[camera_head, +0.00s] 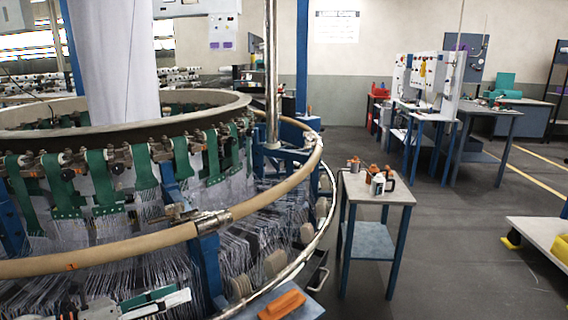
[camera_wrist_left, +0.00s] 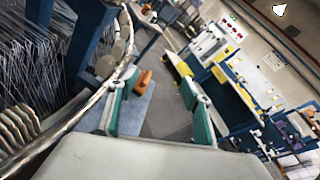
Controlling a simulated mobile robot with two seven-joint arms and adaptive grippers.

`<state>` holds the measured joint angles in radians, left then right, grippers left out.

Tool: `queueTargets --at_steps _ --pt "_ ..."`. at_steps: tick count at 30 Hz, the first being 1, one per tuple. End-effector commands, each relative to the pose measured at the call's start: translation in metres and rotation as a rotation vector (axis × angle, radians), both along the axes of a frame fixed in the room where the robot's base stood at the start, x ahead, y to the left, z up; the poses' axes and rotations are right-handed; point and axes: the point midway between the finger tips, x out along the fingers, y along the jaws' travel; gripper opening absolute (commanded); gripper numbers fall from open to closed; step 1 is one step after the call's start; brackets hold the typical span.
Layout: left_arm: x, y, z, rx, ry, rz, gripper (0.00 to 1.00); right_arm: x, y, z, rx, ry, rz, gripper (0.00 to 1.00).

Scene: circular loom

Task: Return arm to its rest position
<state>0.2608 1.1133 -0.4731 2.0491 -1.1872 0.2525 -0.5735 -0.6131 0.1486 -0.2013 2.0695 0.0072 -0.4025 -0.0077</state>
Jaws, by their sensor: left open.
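My left gripper (camera_head: 158,300) is low at the left of the head view, in front of the loom's threads. Its two green fingers are apart, with nothing seen between them. In the left wrist view my left gripper (camera_wrist_left: 158,88) is open and empty. An orange object (camera_head: 283,305) lies on a blue-grey surface at the bottom of the head view, to the right of the gripper and apart from it. The orange object also shows in the left wrist view (camera_wrist_left: 145,79), beyond the fingers. My right gripper is not in view.
The circular loom (camera_head: 160,235), with its tan ring rail and hanging threads, fills the left side. A small table (camera_head: 384,189) with bottles and orange items stands right of it. A pale low platform (camera_head: 545,238) is at the far right. The grey floor between is open.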

Motion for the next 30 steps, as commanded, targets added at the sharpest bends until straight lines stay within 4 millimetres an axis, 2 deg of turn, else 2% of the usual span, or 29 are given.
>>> queueTargets --at_steps 1,5,8,11,14,18,21,24,27,30 --pt "-0.006 -0.012 -0.003 -0.152 0.084 0.042 0.49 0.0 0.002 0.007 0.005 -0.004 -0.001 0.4" --pt "-0.017 -0.026 -0.027 -0.517 0.319 0.179 0.49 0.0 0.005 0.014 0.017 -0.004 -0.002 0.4" --pt "-0.03 -0.028 -0.056 -0.79 0.512 0.308 0.49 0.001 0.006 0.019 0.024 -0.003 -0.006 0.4" --pt "-0.049 -0.027 -0.093 -1.054 0.708 0.457 0.49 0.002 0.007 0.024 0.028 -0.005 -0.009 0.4" --pt "-0.078 -0.025 -0.137 -1.31 0.901 0.624 0.49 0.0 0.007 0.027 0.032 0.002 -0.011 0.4" --pt "-0.134 -0.03 -0.199 -1.634 1.147 0.872 0.49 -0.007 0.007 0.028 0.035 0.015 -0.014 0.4" --pt "-0.173 -0.036 -0.233 -1.811 1.274 1.025 0.49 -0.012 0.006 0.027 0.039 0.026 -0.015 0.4" --pt "-0.204 -0.043 -0.255 -1.934 1.358 1.137 0.49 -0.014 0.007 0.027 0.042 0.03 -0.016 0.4" --pt "-0.223 -0.047 -0.267 -2.002 1.403 1.202 0.49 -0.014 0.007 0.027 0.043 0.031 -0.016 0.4" --pt "-0.23 -0.049 -0.272 -2.03 1.422 1.228 0.49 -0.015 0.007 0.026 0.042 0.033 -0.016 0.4"
